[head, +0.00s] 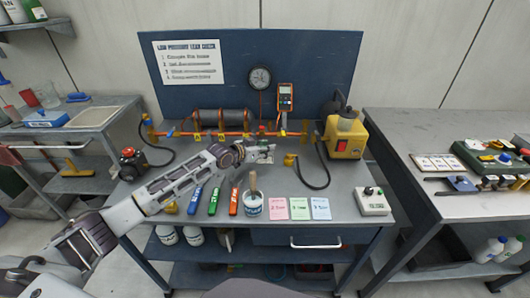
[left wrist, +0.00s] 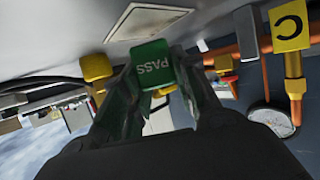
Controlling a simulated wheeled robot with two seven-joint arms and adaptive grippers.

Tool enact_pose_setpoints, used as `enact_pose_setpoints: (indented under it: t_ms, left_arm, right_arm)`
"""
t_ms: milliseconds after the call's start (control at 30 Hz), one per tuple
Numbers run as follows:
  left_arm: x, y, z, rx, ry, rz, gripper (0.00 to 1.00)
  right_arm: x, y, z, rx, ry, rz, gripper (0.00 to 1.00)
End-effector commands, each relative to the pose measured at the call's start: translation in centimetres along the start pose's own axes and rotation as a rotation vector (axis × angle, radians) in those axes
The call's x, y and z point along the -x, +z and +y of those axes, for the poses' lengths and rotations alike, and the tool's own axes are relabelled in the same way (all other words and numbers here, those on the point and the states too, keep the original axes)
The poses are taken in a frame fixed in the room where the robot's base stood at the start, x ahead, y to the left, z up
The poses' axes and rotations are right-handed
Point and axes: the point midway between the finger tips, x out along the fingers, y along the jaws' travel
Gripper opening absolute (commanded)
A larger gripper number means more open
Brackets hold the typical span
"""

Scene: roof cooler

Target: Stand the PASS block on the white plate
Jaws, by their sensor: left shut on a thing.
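The PASS block (left wrist: 153,68) is green with white lettering. In the left wrist view it sits between the fingertips of my left gripper (left wrist: 150,85), which is shut on it. The lettering appears tilted and turned in that view. In the head view my left gripper (head: 266,151) is over the middle of the bench, in front of the pipe rig, and largely hides the block and plate. My right gripper is not in view.
The orange pipe rig (head: 225,133) with yellow tags runs behind my gripper. A yellow pump (head: 345,138) stands right, its black hose near the gripper.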

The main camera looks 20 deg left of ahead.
Motion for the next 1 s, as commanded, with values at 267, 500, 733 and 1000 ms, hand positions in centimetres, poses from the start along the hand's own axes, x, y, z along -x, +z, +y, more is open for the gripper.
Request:
enact_pose_setpoints:
  t_ms: [267,500,733,1000]
  left_arm:
    - [-0.5,1.2,0.0,-0.001,-0.001,0.002,0.06]
    - [-0.5,1.2,0.0,-0.001,-0.001,0.001,0.06]
    - [-0.6,1.4,0.0,-0.001,-0.001,0.001,0.41]
    - [-0.6,1.4,0.0,-0.001,-0.001,0.001,0.51]
  right_arm:
    - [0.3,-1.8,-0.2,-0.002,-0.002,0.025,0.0]
    - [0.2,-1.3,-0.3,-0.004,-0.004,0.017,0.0]
    - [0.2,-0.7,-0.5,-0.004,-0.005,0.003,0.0]
    - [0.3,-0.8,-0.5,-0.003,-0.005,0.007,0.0]
